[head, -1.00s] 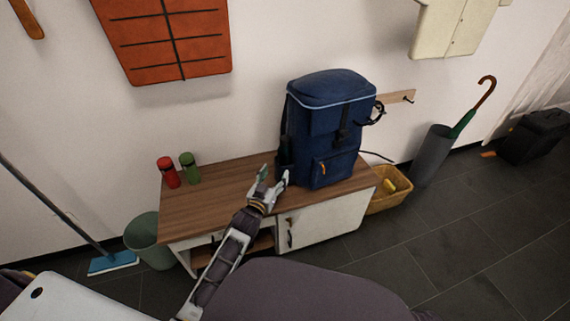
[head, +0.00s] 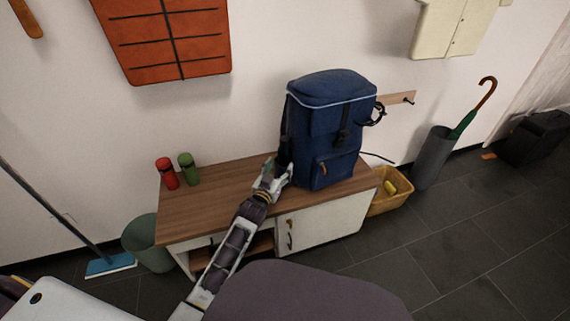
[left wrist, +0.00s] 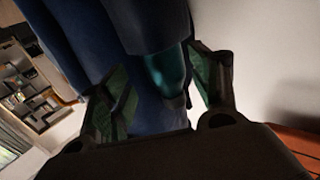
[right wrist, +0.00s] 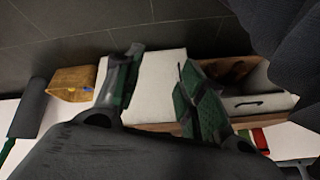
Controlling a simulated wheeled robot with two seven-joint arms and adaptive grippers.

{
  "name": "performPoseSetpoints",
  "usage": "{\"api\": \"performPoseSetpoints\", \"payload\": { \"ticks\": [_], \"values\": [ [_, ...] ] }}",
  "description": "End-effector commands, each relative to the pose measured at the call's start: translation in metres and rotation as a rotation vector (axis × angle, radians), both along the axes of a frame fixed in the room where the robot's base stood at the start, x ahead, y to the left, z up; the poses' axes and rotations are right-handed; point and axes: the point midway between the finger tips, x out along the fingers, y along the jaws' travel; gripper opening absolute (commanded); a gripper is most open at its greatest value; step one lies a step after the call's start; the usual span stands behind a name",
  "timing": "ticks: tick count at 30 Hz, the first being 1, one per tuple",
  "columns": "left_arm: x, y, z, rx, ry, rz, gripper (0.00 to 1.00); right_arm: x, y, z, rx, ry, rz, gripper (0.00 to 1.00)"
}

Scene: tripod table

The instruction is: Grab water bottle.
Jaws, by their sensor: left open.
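A dark teal bottle (left wrist: 168,72) shows in the left wrist view, in the side of the blue backpack (head: 332,125). In the head view a dark bottle-like shape (head: 284,152) stands at the backpack's left side. My left gripper (head: 277,172) is at that side, over the bench top. Its fingers (left wrist: 162,68) are open, one on each side of the bottle; whether they touch it I cannot tell. A red bottle (head: 167,173) and a green bottle (head: 189,169) stand upright at the bench's left end. My right gripper (right wrist: 160,60) is open and empty, outside the head view.
The wooden bench (head: 215,200) is bare between the two bottles and the backpack. A wicker basket (head: 389,203) and an umbrella stand (head: 432,158) are to its right. A green bin (head: 147,243) and a blue mop (head: 110,264) are to its left.

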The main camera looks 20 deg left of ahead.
Motion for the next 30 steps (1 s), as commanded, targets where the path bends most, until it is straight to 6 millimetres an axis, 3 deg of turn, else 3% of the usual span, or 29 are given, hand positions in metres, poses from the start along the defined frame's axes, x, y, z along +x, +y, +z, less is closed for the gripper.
{"api": "performPoseSetpoints", "payload": {
  "ticks": [8, 15, 30],
  "values": [
    [0.009, 0.0, 0.001, 0.0, -0.002, 0.0, 0.62, 0.002, 0.001, -0.005, 0.009, -0.015, -0.003, 0.4],
    [0.026, 0.001, 0.004, 0.002, -0.002, 0.0, 0.62, -0.002, 0.006, -0.032, 0.041, -0.031, -0.018, 0.4],
    [0.052, -0.002, 0.005, 0.0, 0.0, -0.001, 0.62, 0.001, 0.009, -0.051, 0.079, -0.075, -0.044, 0.4]
  ]
}}
